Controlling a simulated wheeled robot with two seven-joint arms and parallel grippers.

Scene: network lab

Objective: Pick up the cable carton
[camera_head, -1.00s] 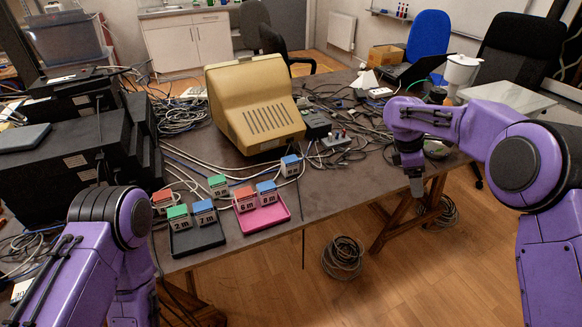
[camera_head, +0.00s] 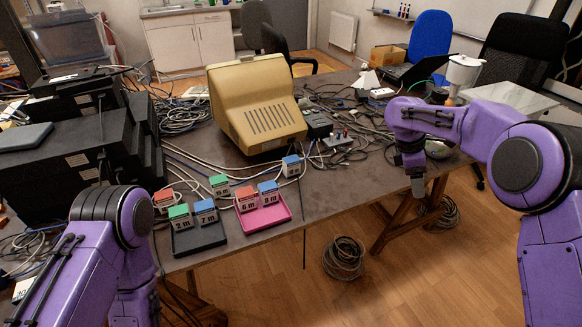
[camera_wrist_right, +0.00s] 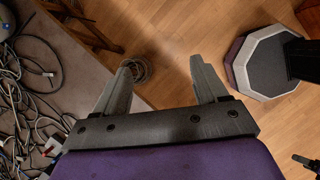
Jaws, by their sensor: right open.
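Several small cable cartons with coloured tops stand on the table. A green 2 m carton (camera_head: 180,217) and a blue 7 m carton (camera_head: 205,211) sit in a black tray (camera_head: 200,241). A red 6 m carton (camera_head: 246,199) and a blue 8 m carton (camera_head: 269,192) sit in a pink tray (camera_head: 265,218). A green carton (camera_head: 219,185), an orange-red one (camera_head: 164,200) and a blue one (camera_head: 291,166) stand outside the trays. My right gripper (camera_head: 417,187) hangs beyond the table's front edge, right of the cartons. Its fingers (camera_wrist_right: 160,68) are apart and empty. My left gripper is out of view.
A beige monitor (camera_head: 255,105) stands behind the cartons. Black equipment (camera_head: 70,150) is stacked at left. Loose cables (camera_head: 375,125) cover the table's back and right. A cable coil (camera_head: 344,258) lies on the floor. The table front right of the pink tray is clear.

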